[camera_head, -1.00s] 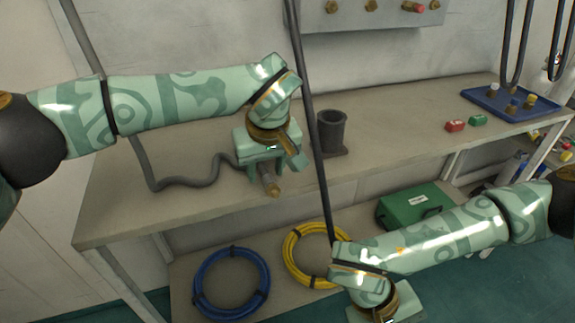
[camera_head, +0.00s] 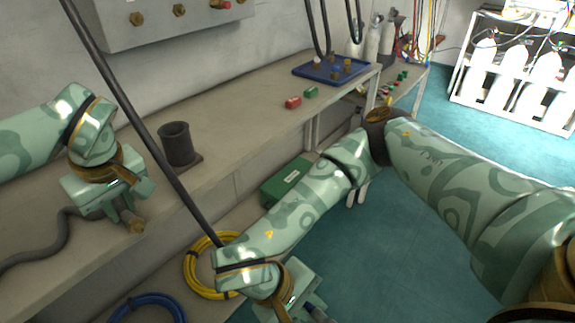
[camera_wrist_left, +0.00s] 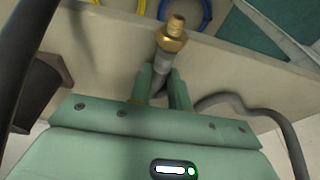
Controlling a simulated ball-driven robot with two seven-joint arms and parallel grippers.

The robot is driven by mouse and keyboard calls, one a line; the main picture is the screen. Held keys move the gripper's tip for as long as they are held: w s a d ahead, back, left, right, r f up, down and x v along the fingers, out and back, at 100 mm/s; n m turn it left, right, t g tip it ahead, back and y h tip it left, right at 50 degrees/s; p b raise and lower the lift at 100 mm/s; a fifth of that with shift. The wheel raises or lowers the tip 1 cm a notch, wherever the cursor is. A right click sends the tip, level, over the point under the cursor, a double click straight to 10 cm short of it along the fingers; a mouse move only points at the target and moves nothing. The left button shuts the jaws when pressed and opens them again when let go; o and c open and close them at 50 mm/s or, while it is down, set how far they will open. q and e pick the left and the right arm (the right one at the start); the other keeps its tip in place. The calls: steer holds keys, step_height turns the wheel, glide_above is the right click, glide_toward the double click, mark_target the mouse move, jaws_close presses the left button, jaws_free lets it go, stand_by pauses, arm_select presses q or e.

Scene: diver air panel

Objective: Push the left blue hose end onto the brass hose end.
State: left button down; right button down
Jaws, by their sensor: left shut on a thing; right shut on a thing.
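The brass hose end (camera_head: 136,227) caps a grey hose (camera_head: 52,238) at the bench's front edge. It points outward past my fingertips, and shows clearly in the left wrist view (camera_wrist_left: 174,32). My left gripper (camera_head: 125,214) is shut on the grey hose just behind the brass. My right gripper (camera_head: 308,309) is low at the bottom edge, shut on a dark bluish piece (camera_head: 320,315) that is mostly cut off; I cannot tell if it is a blue hose end. A blue hose coil (camera_head: 148,300) lies low at the bottom left, partly cut off. My grippers are well apart.
A dark hanging hose (camera_head: 140,128) runs diagonally between my arms and disappears behind my right wrist. A dark cup (camera_head: 177,143) stands on the bench (camera_head: 232,118) beside my left gripper. A yellow coil (camera_head: 200,278) and green case (camera_head: 287,180) lie below. Floor at right is open.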

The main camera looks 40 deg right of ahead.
steer(key=s+a+r+m+g+y, duration=0.9)
steer(key=m+g, duration=0.3)
steer(key=m, duration=0.6)
steer(key=w+a+r+m+t+y, duration=0.1)
steer(key=w+a+r+m+y, duration=0.35)
steer(key=m+y, duration=0.6)
steer(key=w+a+m+t+y, duration=0.1)
steer(key=w+m+t+y, duration=0.2)
steer(key=w, duration=0.6)
steer(key=w+a+r+m+t+y, duration=0.1)
steer(key=w+a+m+t+y, duration=0.1)
steer(key=w+t+y, duration=0.3)
steer(key=shift+w+a+r+m+t+y, duration=0.25)
steer(key=shift+w+m+t+y, duration=0.5)
steer(key=shift+w, duration=1.2)
steer(key=shift+w+a+f+g, duration=0.1)
steer(key=shift+w+a+g, duration=0.1)
steer(key=shift+w, duration=0.45)
steer(key=shift+w+a+g, duration=0.15)
steer(key=shift+w, duration=0.45)
steer(key=c, duration=1.3)
jaws_free()
